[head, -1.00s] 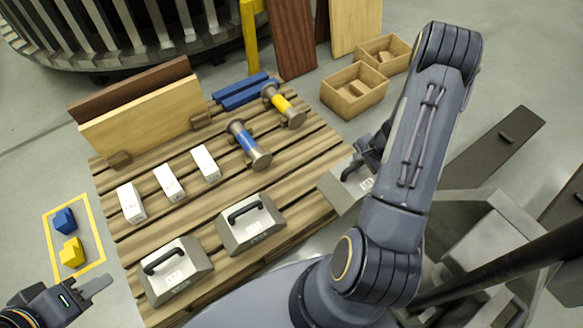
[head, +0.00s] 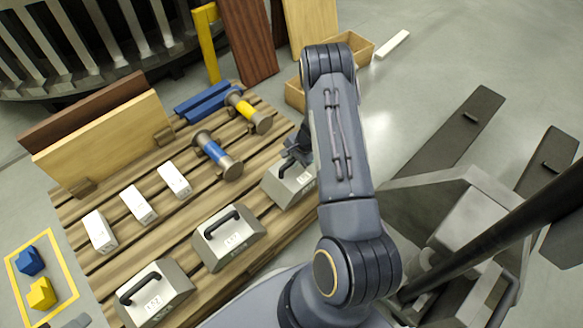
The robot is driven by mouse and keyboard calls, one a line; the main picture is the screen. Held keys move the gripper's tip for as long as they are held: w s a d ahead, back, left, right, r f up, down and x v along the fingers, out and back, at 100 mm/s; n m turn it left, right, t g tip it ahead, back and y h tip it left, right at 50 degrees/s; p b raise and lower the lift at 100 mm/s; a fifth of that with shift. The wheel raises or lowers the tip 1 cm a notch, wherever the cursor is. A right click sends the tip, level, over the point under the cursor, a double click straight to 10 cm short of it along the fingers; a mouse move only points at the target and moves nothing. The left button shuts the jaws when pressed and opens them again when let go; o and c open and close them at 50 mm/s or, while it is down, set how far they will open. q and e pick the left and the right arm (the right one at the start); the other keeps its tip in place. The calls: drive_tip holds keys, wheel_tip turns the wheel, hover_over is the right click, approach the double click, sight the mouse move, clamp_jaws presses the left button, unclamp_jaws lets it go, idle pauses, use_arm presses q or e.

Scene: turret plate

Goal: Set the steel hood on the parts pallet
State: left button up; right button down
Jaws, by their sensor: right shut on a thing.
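The parts pallet (head: 182,232) is a slatted wooden deck in the middle left. My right gripper (head: 292,160) is shut on a grey steel hood (head: 283,187) with a pale label. This hood is at the pallet's right end; I cannot tell whether it touches the slats. My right forearm hides part of its right side. Two similar hoods with black handles stand on the pallet's front side, one in the middle (head: 218,252) and one at the left (head: 165,308). Only a grey tip of my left gripper (head: 76,322) shows at the bottom left edge.
White blocks (head: 138,206), a blue-banded spool (head: 217,156), a yellow-banded spool (head: 248,112), blue bars (head: 207,103) and upright boards (head: 110,140) occupy the pallet. A wooden bin (head: 295,95) stands behind my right arm. A yellow floor outline (head: 70,287) surrounds two small blocks.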

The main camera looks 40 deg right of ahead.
sight(302, 171)
drive_tip(key=b+x, duration=0.1)
drive_tip(key=x, duration=0.2)
drive_tip(key=shift+d+f, duration=0.1)
drive_tip(key=shift+f, duration=0.4)
drive_tip(key=shift+r, duration=0.1)
drive_tip(key=c, duration=1.3)
unclamp_jaws()
drive_tip(key=shift+s, duration=0.15)
drive_tip(key=p+v, duration=0.4)
drive_tip(key=v, duration=0.8)
